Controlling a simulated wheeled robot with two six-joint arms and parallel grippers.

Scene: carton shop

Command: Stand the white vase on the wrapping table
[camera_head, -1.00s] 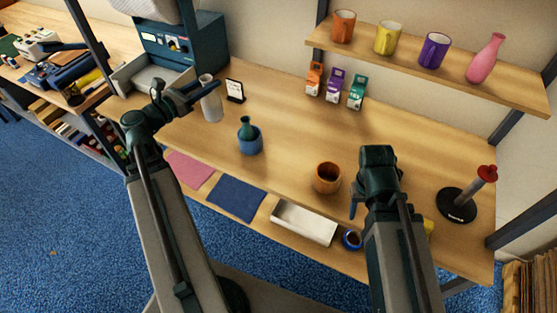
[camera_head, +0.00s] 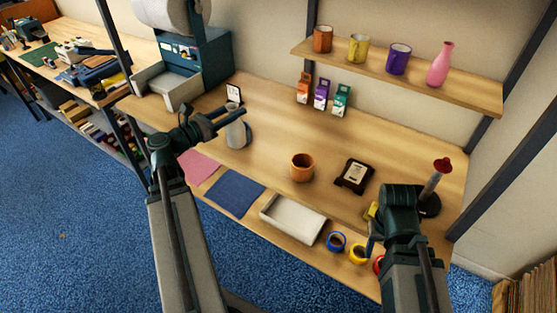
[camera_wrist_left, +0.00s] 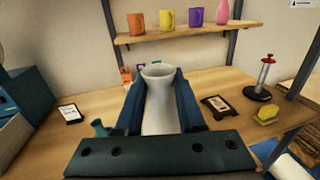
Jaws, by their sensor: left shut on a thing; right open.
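The white vase (camera_head: 238,132) is gripped upright between the fingers of my left gripper (camera_head: 228,114), over the left part of the wooden table (camera_head: 325,145). In the left wrist view the vase (camera_wrist_left: 158,95) stands between both fingers, its flared mouth up and its base hidden. I cannot tell whether its base touches the tabletop. My right gripper (camera_head: 371,228) is open and empty near the table's front right edge.
A shelf (camera_head: 400,78) hangs above. Bare wood lies mid-table.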

